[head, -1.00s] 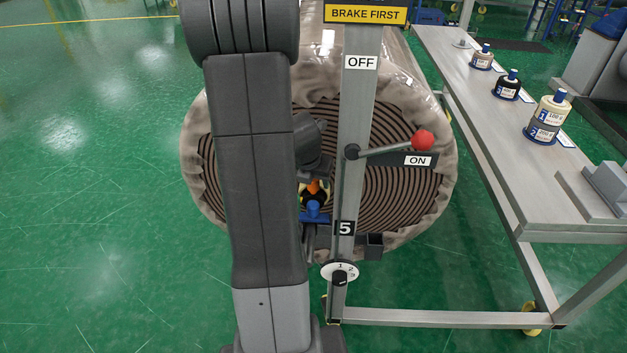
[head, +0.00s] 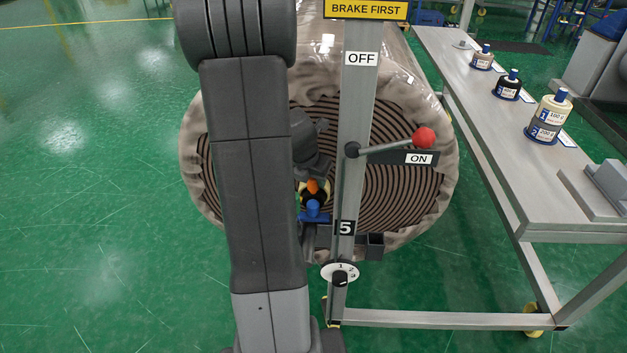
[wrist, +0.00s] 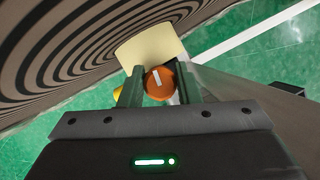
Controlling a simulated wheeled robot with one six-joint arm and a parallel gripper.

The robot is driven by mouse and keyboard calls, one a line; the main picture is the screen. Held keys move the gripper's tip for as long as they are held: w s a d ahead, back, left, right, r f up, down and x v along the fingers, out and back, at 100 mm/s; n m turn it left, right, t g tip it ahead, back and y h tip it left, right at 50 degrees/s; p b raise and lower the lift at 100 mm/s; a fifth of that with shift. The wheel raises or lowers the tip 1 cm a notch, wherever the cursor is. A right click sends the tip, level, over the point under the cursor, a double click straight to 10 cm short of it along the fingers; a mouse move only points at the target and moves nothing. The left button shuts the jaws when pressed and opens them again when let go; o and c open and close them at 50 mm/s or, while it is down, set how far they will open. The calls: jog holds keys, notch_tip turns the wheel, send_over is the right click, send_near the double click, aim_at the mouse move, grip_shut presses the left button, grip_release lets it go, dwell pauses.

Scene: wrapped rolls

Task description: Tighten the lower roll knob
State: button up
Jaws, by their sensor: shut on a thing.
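An orange knob (wrist: 159,82) with a white pointer mark shows in the wrist view between the two dark fingers of my gripper (wrist: 160,88). The fingers are on either side of it, shut on it. The white mark runs roughly up the picture, leaning slightly left. In the head view the orange knob (head: 313,187) is small and partly hidden, just above a blue part (head: 313,209), in front of the wrapped roll (head: 408,210). My arm covers the roll's left part.
A grey post (head: 352,120) stands right of my arm. It carries a red-tipped lever (head: 424,138) at the ON plate (head: 419,159), an OFF label (head: 361,60) and a numbered dial (head: 340,272). A metal bench (head: 480,120) with several spools is on the right. Green floor is open at left.

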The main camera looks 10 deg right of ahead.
jog(key=m+g+h, duration=0.1)
jog(key=m, duration=0.3)
jog(key=shift+m+g+h+p, duration=0.3)
jog(key=shift+m+g, duration=0.4)
jog(key=shift+m, duration=1)
jog(key=o, duration=1)
jog(key=p+v, duration=0.2)
jog(key=v, duration=1.2)
